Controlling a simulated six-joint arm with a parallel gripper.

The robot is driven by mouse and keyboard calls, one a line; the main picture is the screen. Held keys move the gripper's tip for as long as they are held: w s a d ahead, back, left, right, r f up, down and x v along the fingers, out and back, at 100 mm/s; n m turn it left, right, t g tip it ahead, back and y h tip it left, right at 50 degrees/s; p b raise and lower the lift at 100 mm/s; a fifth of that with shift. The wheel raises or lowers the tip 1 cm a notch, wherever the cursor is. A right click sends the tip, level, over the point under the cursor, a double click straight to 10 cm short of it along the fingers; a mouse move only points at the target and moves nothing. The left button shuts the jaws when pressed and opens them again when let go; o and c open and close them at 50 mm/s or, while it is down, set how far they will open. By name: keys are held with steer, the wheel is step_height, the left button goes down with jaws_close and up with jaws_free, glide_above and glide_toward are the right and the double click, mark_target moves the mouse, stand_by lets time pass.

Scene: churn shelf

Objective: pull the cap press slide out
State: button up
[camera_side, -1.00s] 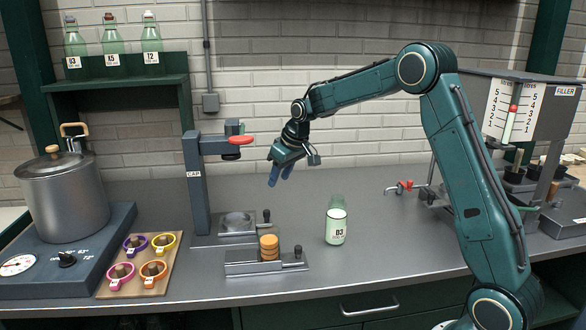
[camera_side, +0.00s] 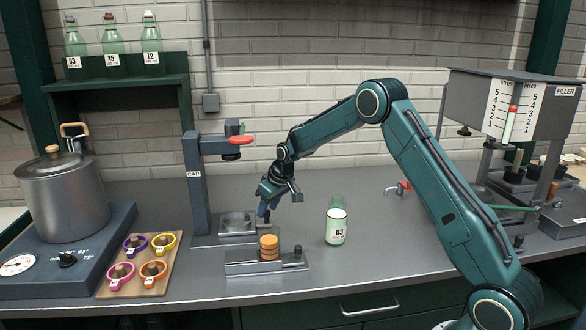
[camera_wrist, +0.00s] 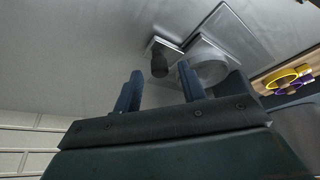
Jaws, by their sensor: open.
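The cap press (camera_side: 198,185) is a dark post with a "CAP" label and a red handle, standing at the left-centre of the bench. Its slide (camera_side: 237,224), with a round metal cup, sits on the base below the press head. The slide's dark knob (camera_wrist: 159,64) shows in the wrist view beyond my fingertips, beside the cup (camera_wrist: 207,66). In the side view my gripper (camera_side: 265,215) points down at the slide's right end and partly hides the knob. In the wrist view my gripper (camera_wrist: 162,85) is open, with nothing between its fingers.
A green bottle labelled D3 (camera_side: 336,222) stands to the right. Coloured rings (camera_side: 153,270) lie on a board at left. The bench behind the bottle is clear.

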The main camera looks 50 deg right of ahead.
steer(key=shift+w+f, duration=0.15)
steer(key=shift+f, duration=0.25)
jaws_close()
steer(key=shift+s+d, duration=1.35)
steer(key=shift+s, duration=0.05)
jaws_free()
steer(key=shift+r, duration=0.1)
steer(key=v, duration=1.3)
steer(key=shift+r, duration=0.3)
steer(key=shift+s, duration=0.1)
